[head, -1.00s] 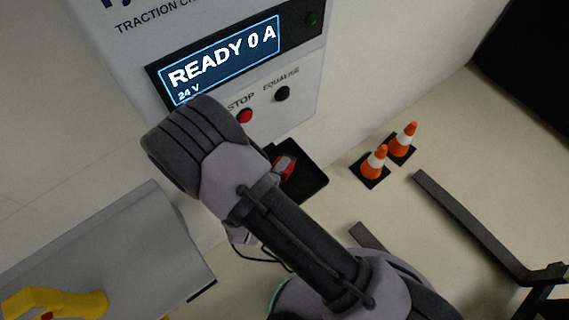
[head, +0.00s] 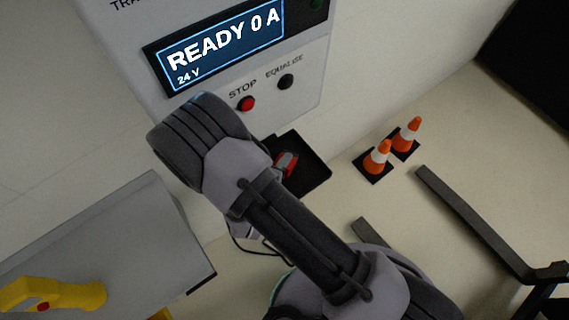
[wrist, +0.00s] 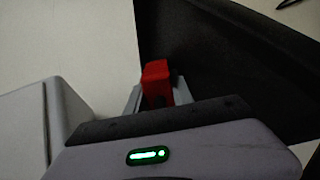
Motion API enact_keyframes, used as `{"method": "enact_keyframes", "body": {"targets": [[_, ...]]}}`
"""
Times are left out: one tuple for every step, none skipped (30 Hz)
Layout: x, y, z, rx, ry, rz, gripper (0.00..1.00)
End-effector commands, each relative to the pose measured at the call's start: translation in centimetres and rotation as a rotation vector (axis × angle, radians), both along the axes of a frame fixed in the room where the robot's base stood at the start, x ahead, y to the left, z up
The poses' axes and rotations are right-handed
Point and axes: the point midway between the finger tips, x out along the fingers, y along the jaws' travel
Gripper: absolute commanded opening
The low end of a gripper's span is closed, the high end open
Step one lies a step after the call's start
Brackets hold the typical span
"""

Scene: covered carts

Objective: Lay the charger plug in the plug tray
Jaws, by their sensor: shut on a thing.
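The charger plug is red; in the head view the plug (head: 289,160) shows past my arm, over the near-left part of the black plug tray (head: 312,178). In the wrist view the red plug (wrist: 157,76) sits between the grey fingers of my gripper (wrist: 155,98), which is shut on it. The dark tray (wrist: 220,50) fills the area behind and right of the plug there. I cannot tell whether the plug touches the tray floor. My arm hides the tray's left part in the head view.
The charger cabinet with its lit display (head: 222,48) and red stop button (head: 246,103) stands behind the tray. Two orange cones (head: 377,158) are to the right.

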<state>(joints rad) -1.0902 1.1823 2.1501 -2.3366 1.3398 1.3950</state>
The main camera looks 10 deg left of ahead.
Motion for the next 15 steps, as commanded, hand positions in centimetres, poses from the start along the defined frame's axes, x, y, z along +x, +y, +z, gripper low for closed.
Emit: {"method": "enact_keyframes", "body": {"targets": [[0.01,0.00,-0.15,0.001,-0.001,0.000,0.00],[0.01,0.00,-0.20,0.001,-0.001,0.000,0.00],[0.00,0.00,-0.14,0.000,0.000,0.000,0.34],[0.01,0.00,-0.11,0.000,0.000,0.000,0.40],[0.01,0.00,-0.11,0.000,0.000,0.000,0.46],[0.00,0.01,-0.11,0.000,0.000,0.000,0.53],[-0.01,0.01,-0.12,0.000,0.000,0.000,0.53],[-0.01,0.00,-0.13,-0.001,0.001,0.000,0.53],[-0.02,0.00,-0.15,-0.001,0.001,0.000,0.53],[-0.03,0.00,-0.16,-0.001,0.001,0.000,0.53],[-0.03,0.00,-0.18,-0.001,0.002,0.001,0.53],[-0.04,-0.01,-0.19,-0.001,0.002,0.001,0.53],[-0.05,-0.02,-0.20,-0.001,0.002,0.001,0.53],[-0.05,-0.02,-0.21,-0.002,0.002,0.001,0.53],[-0.06,-0.02,-0.22,-0.002,0.003,0.001,0.53]]}}
